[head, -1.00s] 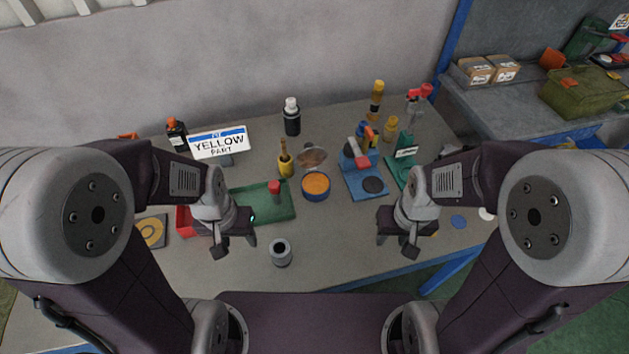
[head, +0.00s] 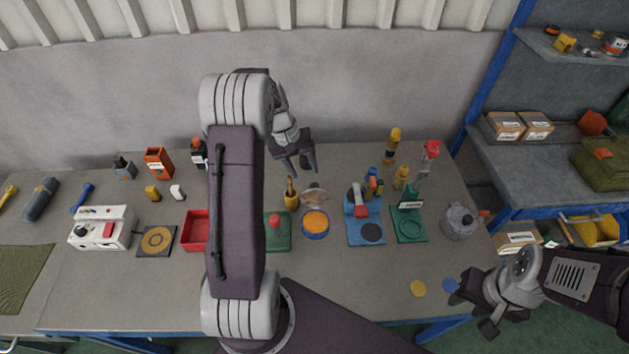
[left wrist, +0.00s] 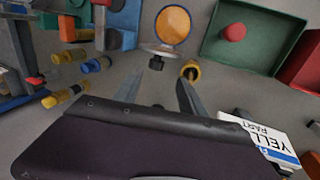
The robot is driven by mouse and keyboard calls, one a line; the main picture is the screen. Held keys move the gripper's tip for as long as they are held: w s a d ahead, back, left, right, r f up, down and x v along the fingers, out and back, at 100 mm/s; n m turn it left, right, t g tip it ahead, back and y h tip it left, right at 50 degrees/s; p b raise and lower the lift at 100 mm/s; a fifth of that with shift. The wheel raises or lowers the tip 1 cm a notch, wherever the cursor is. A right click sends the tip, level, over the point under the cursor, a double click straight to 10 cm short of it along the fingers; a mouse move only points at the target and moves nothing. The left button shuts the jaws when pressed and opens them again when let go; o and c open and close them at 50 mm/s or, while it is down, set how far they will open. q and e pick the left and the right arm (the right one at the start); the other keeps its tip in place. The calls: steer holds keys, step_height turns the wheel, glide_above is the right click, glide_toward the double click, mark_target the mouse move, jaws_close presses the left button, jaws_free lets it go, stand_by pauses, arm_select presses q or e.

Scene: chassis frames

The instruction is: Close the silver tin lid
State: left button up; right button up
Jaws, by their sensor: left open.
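The open tin (head: 315,224) has a blue wall and orange contents and stands mid-bench; it also shows in the left wrist view (left wrist: 172,25). Its silver lid (head: 315,197) stands tilted up at the tin's back edge. In the left wrist view the lid (left wrist: 160,49) is nearly edge-on, with a dark knob (left wrist: 157,60) facing my fingers. My left gripper (head: 297,168) is open and empty, above and behind the lid; its fingers (left wrist: 165,82) point toward the lid, apart from it. My right gripper (head: 473,313) is open and empty at the front right.
A yellow pot with a brush (head: 291,198) stands close left of the lid. A blue stand (head: 361,230) and a green stand (head: 410,226) are to the right, then a grey lidded pot (head: 459,220). My left arm covers part of the bench, including the green tray (head: 278,240).

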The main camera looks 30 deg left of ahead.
mark_target(313, 184)
arm_select(q)
steer(key=x, duration=0.4)
steer(key=p+x, duration=0.1)
steer(key=x, duration=0.2)
steer(key=shift+w+d+r, duration=0.1)
steer(key=shift+w+d, duration=0.2)
steer(key=shift+w, duration=0.1)
steer(key=shift+s+a+f, duration=0.15)
steer(key=shift+f, duration=0.25)
steer(key=shift+d, duration=0.2)
steer(key=c, duration=0.9)
jaws_close()
steer(key=shift+w+a, duration=0.1)
steer(key=shift+w, duration=0.15)
